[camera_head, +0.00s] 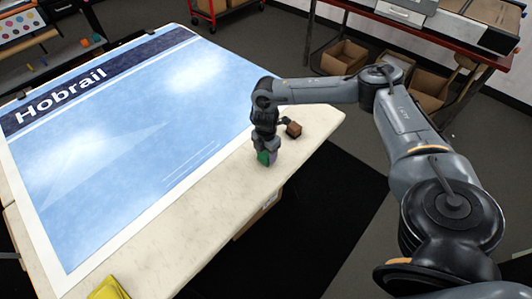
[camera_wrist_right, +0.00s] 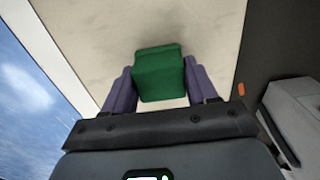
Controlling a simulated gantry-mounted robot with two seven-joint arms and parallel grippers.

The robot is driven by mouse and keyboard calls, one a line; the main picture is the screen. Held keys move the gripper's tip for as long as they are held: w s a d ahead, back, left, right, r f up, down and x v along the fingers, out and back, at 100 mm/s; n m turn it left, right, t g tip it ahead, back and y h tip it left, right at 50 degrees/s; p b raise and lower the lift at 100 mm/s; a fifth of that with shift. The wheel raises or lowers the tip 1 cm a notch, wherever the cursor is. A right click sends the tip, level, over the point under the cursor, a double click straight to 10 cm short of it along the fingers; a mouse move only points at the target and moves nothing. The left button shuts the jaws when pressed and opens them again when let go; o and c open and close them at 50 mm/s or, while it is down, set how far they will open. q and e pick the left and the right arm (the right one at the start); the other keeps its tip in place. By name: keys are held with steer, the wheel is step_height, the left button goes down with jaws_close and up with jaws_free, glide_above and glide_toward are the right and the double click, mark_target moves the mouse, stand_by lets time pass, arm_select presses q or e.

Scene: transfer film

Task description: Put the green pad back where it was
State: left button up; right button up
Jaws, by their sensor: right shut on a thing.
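The green pad (camera_wrist_right: 165,72) is a small block held between the two purple fingers of my right gripper (camera_wrist_right: 162,88) in the right wrist view. In the head view the right gripper (camera_head: 267,157) points down over the table's near right part, beside the large blue poster, and the green pad (camera_head: 263,157) shows at its fingertips. The gripper is shut on the pad. I cannot tell whether the pad touches the table. My left gripper is not in view.
The pale table (camera_head: 215,205) carries a blue "Hobrail" poster (camera_head: 120,130). A small brown block (camera_head: 294,129) lies right of the gripper. A yellow item (camera_head: 108,289) lies at the near edge. Bare tabletop runs along the poster's right side. A red-framed bench (camera_head: 420,35) stands behind.

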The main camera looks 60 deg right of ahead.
steer(key=shift+f, duration=0.15)
steer(key=o, duration=0.9)
steer(key=shift+o, duration=0.2)
